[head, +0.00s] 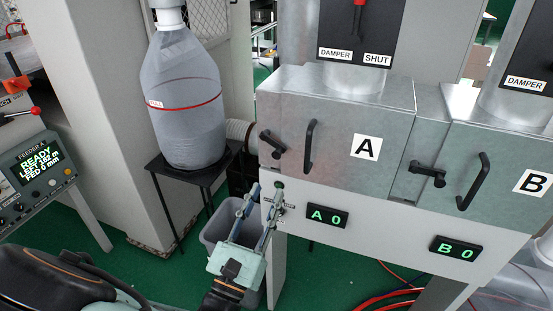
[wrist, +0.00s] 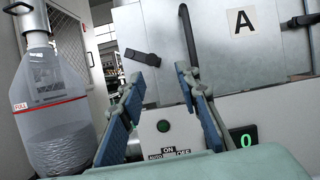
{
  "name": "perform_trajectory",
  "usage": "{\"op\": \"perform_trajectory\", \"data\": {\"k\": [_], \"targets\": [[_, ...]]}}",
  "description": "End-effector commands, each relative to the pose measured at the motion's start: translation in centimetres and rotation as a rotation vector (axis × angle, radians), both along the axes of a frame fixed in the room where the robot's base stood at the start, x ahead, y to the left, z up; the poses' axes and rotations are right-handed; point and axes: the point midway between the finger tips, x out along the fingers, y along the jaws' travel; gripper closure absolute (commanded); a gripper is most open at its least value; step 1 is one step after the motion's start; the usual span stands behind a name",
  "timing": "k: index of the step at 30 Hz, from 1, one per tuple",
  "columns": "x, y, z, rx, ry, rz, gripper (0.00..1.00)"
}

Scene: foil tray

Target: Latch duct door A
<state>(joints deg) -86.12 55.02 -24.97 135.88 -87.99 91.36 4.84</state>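Duct door A (head: 335,165) is a grey metal door with a white "A" label. It looks shut or nearly shut, and I cannot tell if it sits flush. Its black latch lever (head: 272,144) is at the door's left edge, lying sideways and sloping down to the right. In the wrist view the latch lever (wrist: 142,57) shows just above and between my fingertips. A black pull handle (head: 310,147) stands upright on the door. My gripper (head: 266,198) is open and empty, below the latch and apart from it. In the wrist view my gripper (wrist: 160,80) has widely parted fingers.
Door B (head: 500,165) with its own latch (head: 427,175) is to the right. A switch with a green lamp (wrist: 163,126) and the "A 0" display (head: 327,216) sit below door A. A grey collection bag (head: 185,120) on a black stand is at left. A grey bin (head: 216,226) is behind my gripper.

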Motion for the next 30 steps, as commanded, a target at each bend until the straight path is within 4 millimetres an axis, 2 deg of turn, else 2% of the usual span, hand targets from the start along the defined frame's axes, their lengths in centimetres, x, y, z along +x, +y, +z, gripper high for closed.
{"op": "perform_trajectory", "data": {"k": [3,7,21,30], "targets": [[-0.1,1.1,-0.6,-0.041,0.004,0.032,0.70],[0.9,0.9,-0.1,-0.045,0.003,0.033,0.70],[8.0,-1.5,3.0,-0.042,0.003,0.031,0.70],[9.3,-1.9,3.4,-0.043,0.005,0.032,0.70]]}}
